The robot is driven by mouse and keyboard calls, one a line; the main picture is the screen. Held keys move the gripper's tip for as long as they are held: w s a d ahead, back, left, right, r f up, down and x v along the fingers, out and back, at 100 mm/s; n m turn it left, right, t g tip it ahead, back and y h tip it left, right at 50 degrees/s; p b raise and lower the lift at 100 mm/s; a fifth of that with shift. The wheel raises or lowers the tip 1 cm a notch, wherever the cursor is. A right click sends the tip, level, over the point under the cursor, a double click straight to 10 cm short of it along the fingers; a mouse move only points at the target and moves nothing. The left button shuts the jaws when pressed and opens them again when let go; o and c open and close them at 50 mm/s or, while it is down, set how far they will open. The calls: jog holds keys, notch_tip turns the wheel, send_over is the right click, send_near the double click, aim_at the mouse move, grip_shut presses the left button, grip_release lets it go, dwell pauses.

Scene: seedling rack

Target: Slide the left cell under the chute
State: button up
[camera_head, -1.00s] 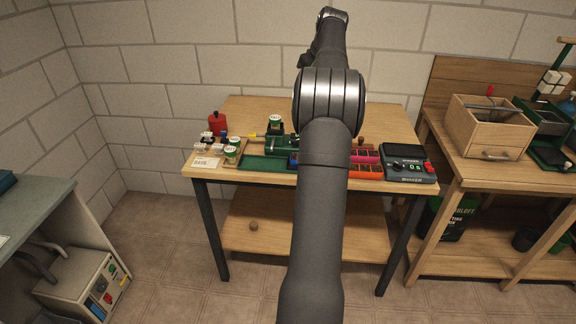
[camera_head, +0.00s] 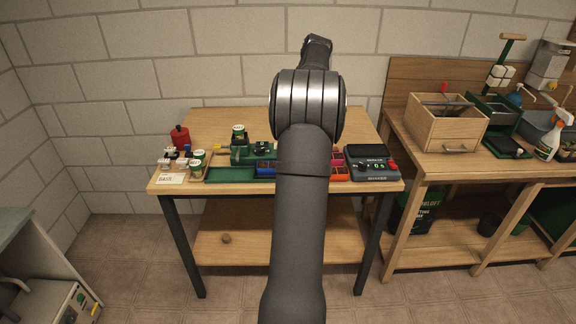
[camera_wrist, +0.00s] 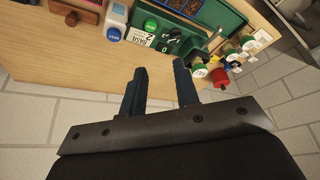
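On the wooden bench (camera_head: 190,125), a green device (camera_head: 241,153) stands behind a green tray (camera_head: 230,174) in the head view. The chute and left cell are too small to single out there. In the wrist view, a green tray (camera_wrist: 232,17) holds dark soil-filled cells (camera_wrist: 183,6) at the top edge. Beside it is a dark green device (camera_wrist: 172,42) with a label reading roughly "BASIL 2". My gripper (camera_wrist: 160,75) is open and empty, with its two fingers apart above the bench. My arm hides the gripper in the head view.
Jars (camera_head: 199,158), a red bottle (camera_head: 180,137) and a card (camera_head: 171,179) occupy the bench's left end. A wooden box (camera_head: 445,122) stands on the right-hand bench.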

jog(key=s+d+f, duration=0.5)
jog(key=d, duration=0.2)
jog(key=shift+n, duration=0.3)
jog(key=x, duration=1.7)
jog(key=shift+f, duration=0.15)
grip_shut()
